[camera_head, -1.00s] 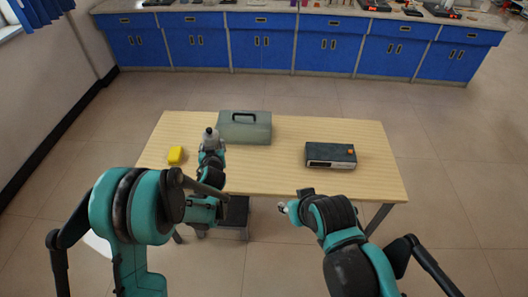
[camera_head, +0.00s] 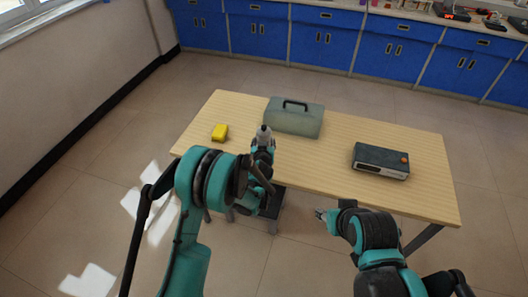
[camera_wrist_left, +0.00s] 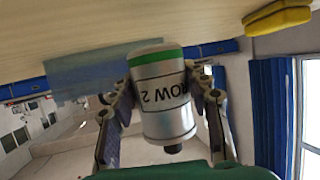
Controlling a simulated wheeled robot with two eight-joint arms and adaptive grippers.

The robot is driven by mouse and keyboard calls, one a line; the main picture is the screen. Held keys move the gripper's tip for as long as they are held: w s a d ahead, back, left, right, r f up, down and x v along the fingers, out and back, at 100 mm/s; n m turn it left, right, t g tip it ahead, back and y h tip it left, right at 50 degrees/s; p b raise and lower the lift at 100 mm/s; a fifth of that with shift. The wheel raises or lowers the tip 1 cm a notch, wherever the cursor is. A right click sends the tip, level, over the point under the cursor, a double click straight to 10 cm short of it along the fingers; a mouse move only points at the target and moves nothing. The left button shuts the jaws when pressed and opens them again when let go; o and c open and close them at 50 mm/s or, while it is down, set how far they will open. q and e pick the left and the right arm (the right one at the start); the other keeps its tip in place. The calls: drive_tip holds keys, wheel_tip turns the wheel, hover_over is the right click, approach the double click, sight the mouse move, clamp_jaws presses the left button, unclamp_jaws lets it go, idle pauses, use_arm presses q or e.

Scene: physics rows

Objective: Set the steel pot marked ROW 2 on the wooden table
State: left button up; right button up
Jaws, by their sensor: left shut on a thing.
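The steel pot (camera_wrist_left: 165,95) is a small silver cylinder with a green band, a dark knob and a ROW 2 label, upside down in the left wrist view. My left gripper (camera_wrist_left: 163,105) is shut on it, one finger on each side. In the head view, the pot (camera_head: 264,131) shows upright above my left gripper (camera_head: 263,146), over the wooden table (camera_head: 320,155). I cannot tell whether its base touches the top. My right gripper (camera_head: 322,215) is in front of the table's near edge; its fingers are too small to read.
A grey-green toolbox (camera_head: 294,118) stands just behind the pot. A yellow block (camera_head: 220,132) lies to its left, and a dark box with an orange knob (camera_head: 381,160) to its right. The tabletop between the toolbox and dark box is clear.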

use_arm(q)
drive_tip(key=shift+a+f, duration=0.2)
wheel_tip(320, 180, down, 4)
drive_tip(key=shift+b, duration=1.1)
drive_tip(key=shift+r, duration=0.1)
drive_tip(key=o, duration=1.4)
